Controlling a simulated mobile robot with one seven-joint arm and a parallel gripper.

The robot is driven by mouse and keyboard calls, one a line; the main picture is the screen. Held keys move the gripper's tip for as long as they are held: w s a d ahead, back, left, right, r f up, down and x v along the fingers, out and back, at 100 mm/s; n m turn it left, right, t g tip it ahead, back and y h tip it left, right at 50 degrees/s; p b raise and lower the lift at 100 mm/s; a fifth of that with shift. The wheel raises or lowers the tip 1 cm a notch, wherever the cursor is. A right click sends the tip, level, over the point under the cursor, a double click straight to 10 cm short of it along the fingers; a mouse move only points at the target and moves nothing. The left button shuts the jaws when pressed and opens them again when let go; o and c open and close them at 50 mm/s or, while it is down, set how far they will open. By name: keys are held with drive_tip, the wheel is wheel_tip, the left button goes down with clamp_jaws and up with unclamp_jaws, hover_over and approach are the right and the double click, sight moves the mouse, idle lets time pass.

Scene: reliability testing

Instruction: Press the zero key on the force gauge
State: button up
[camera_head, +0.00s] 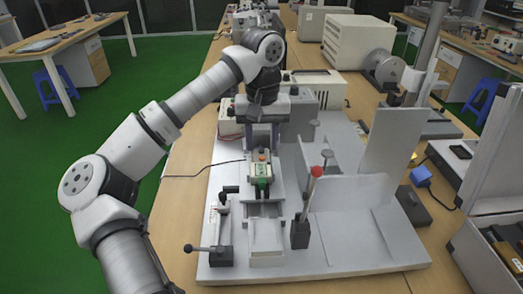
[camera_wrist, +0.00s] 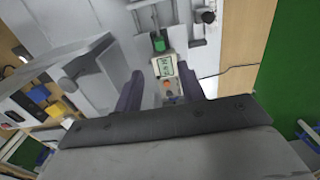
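My gripper (camera_head: 262,140) is just behind the gauge in the head view. In the wrist view its two purple fingers stand apart, with the gauge seen between them, so my gripper (camera_wrist: 159,76) is open and empty. Contact cannot be told.
A black cable runs left from the gauge.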

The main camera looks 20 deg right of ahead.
clamp_jaws()
idle(1.7)
